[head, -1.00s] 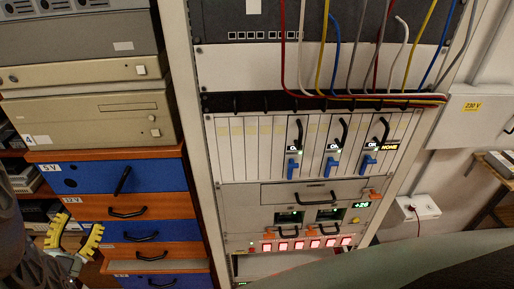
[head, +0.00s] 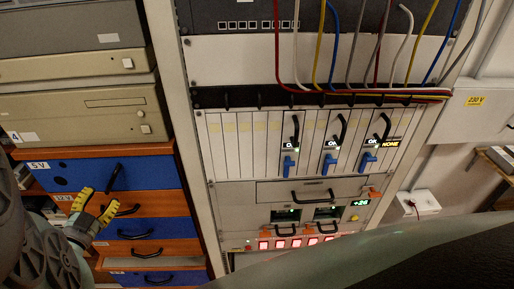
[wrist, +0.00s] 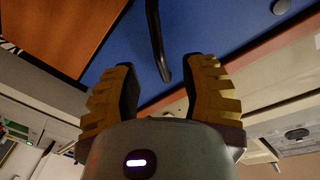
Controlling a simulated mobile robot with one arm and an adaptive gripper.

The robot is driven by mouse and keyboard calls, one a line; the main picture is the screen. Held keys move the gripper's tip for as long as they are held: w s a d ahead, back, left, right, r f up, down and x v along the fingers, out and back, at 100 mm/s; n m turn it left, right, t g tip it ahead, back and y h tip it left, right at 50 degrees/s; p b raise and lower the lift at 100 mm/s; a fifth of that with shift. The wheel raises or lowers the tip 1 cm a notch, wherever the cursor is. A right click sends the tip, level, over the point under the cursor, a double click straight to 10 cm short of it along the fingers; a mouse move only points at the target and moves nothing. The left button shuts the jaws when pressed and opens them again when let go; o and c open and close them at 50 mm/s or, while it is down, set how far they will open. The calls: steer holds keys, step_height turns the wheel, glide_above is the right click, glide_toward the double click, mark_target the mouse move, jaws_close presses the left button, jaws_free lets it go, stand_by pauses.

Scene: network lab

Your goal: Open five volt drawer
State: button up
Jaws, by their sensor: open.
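The 5 V drawer (head: 85,176) is the top blue drawer of the left cabinet, with a 5V label (head: 38,165) at its left. It looks shut. Its black handle (head: 114,177) sits tilted on the front. My gripper (head: 101,200), with yellow ribbed fingers, is open and empty, just below and left of this handle in the head view. In the wrist view my gripper (wrist: 163,82) faces the blue drawer front (wrist: 215,35), and the end of the black handle (wrist: 158,40) shows in the gap between the fingertips. I cannot tell whether they touch.
Below are an orange 12 V drawer (head: 150,208) and another blue drawer (head: 165,229), with black handles. Beige equipment boxes (head: 95,112) stand on top. The rack (head: 300,160) with cables and blue levers is to the right.

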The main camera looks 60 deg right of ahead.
mark_target(108, 188)
steer(key=x, duration=0.5)
steer(key=shift+s+b, duration=0.1)
steer(key=shift+b, duration=0.3)
steer(key=shift+a, duration=0.1)
jaws_close()
